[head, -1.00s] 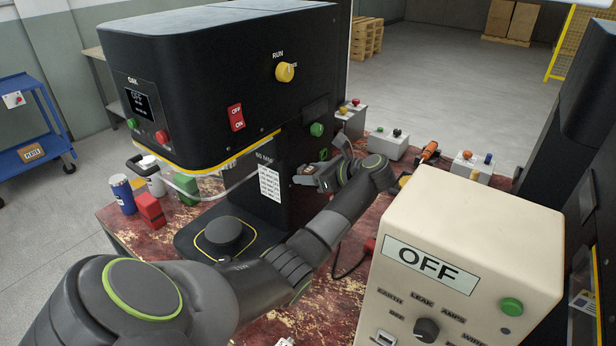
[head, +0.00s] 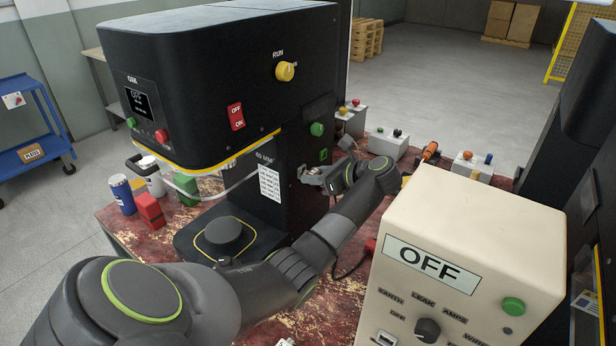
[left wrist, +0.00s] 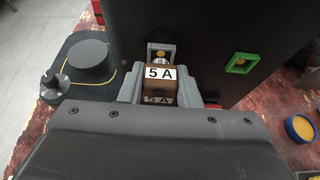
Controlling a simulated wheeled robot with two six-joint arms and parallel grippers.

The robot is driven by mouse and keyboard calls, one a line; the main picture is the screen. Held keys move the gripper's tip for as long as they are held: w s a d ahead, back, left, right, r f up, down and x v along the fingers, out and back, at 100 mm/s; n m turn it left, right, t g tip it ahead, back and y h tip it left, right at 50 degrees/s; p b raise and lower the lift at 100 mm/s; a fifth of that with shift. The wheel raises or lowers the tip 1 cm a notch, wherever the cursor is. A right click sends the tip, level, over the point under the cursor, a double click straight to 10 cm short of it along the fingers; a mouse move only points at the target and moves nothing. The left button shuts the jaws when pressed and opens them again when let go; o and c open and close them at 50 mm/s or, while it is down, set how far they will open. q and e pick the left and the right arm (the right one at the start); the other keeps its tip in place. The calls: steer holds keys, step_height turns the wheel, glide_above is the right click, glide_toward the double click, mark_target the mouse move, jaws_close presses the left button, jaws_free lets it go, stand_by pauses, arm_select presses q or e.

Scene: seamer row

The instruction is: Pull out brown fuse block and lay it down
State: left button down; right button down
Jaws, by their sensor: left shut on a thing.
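My left gripper (head: 312,178) is at the side of the black machine's column (head: 285,165). In the left wrist view its fingers (left wrist: 160,90) are shut on the sides of the brown fuse block (left wrist: 160,84), which has a white "5 A" label. A small grey holder (left wrist: 162,48) with a metal part shows just beyond the block, against the black column. I cannot tell whether the block still touches the holder. In the head view the block is small and mostly hidden by the fingers. My right gripper is not in view.
A green-framed part (left wrist: 242,63) is on the column beside the holder. A round black pad (head: 223,235) stands on the machine's base. A cream box marked OFF (head: 470,250) stands at the right. Red worn tabletop (left wrist: 275,100) shows near the blue-rimmed yellow disc (left wrist: 300,128).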

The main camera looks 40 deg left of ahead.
arm_select(q)
steer(key=shift+w+d+b, duration=0.2)
steer(key=shift+d+b, duration=0.65)
steer(key=shift+d, duration=1.45)
